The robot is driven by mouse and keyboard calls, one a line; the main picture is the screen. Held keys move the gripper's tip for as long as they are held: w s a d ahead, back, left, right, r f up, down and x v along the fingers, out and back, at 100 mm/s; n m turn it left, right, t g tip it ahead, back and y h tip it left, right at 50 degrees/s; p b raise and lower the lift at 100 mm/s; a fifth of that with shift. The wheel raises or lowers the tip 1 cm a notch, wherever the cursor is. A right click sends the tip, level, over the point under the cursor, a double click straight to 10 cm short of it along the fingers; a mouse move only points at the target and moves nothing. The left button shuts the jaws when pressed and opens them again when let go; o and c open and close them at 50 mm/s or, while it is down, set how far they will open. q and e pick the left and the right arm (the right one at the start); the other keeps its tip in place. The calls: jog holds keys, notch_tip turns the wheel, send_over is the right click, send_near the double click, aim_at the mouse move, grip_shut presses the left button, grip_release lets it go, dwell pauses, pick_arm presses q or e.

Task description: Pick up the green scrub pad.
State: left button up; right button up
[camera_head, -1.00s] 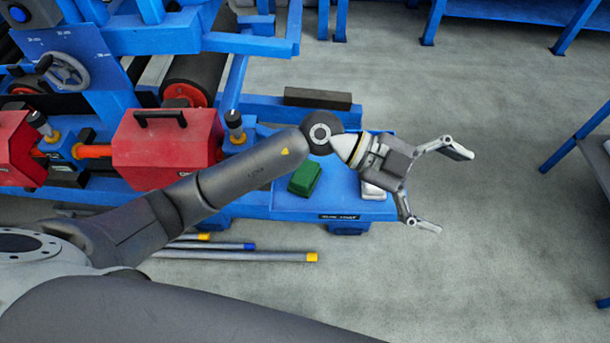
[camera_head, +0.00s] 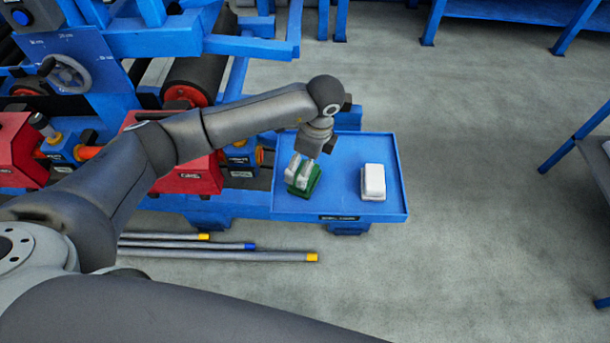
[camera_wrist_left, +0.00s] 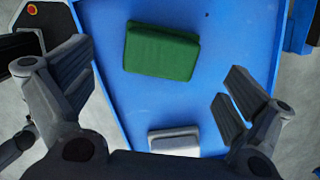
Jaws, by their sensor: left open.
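The green scrub pad (camera_head: 303,178) lies on the left part of a blue tray (camera_head: 338,206). My left gripper (camera_head: 299,171) points down over the pad in the head view and hides part of it. In the left wrist view the pad (camera_wrist_left: 161,51) shows whole, beyond and between the two spread fingers (camera_wrist_left: 158,85). The gripper is open and holds nothing. Whether its fingertips touch the pad or tray cannot be told. My right gripper is not in view.
A white block (camera_head: 373,182) lies on the tray to the right of the pad. Red boxes (camera_head: 190,178) and a blue frame with rollers stand to the left. Several rods (camera_head: 220,247) lie below on the floor.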

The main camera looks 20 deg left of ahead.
aim_at(315, 175)
pick_arm(q)
notch_tip(315, 175, down, 5)
jog(key=shift+a+r+p, duration=0.1)
jog(key=shift+p, duration=0.85)
jog(key=shift+w+a+f, duration=0.1)
jog(key=shift+w+f, duration=0.05)
jog(key=shift+f, duration=0.4)
jog(key=c, duration=1.2)
